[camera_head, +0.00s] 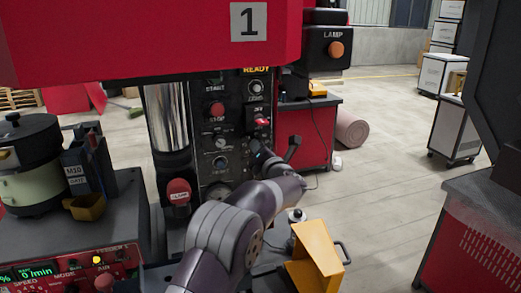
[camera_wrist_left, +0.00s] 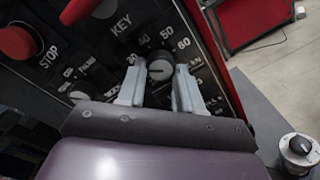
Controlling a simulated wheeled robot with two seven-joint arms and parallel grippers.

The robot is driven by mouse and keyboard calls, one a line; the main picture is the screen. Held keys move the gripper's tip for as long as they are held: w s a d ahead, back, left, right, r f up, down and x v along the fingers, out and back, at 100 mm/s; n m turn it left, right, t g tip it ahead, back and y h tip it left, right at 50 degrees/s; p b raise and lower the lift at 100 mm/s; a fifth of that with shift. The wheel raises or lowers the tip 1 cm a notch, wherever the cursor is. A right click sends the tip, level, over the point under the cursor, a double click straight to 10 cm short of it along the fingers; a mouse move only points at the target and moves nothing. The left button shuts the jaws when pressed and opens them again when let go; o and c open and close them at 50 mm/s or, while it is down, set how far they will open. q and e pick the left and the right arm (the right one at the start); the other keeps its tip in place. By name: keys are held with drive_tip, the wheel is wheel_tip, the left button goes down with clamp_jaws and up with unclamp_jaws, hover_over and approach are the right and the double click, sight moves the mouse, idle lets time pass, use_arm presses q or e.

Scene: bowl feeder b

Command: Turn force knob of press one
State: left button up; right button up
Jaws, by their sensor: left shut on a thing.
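Press one is the red machine with a "1" plate (camera_head: 249,20) and a dark control panel (camera_head: 202,118) below its red head. In the left wrist view, the force knob (camera_wrist_left: 160,69) is a round, dark-faced knob with a pale pointer, set in a scale of white numbers. My left gripper (camera_wrist_left: 158,88) has a finger on either side of the knob and is shut on it. In the head view my left gripper (camera_head: 258,150) is at the right side of the panel, and the knob is hidden there. My right gripper is not in view.
A red stop button (camera_head: 216,110) and a red key switch (camera_head: 262,120) sit near the gripper on the panel. A lamp box (camera_head: 318,47) juts out at upper right. Open floor lies to the right.

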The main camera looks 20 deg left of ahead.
use_arm(q)
drive_tip(key=shift+d+m+p, duration=0.1)
drive_tip(key=shift+m+p, duration=2.5)
drive_tip(key=shift+m, duration=2.3)
drive_tip(key=o, duration=1)
drive_tip(key=shift+d, duration=0.1)
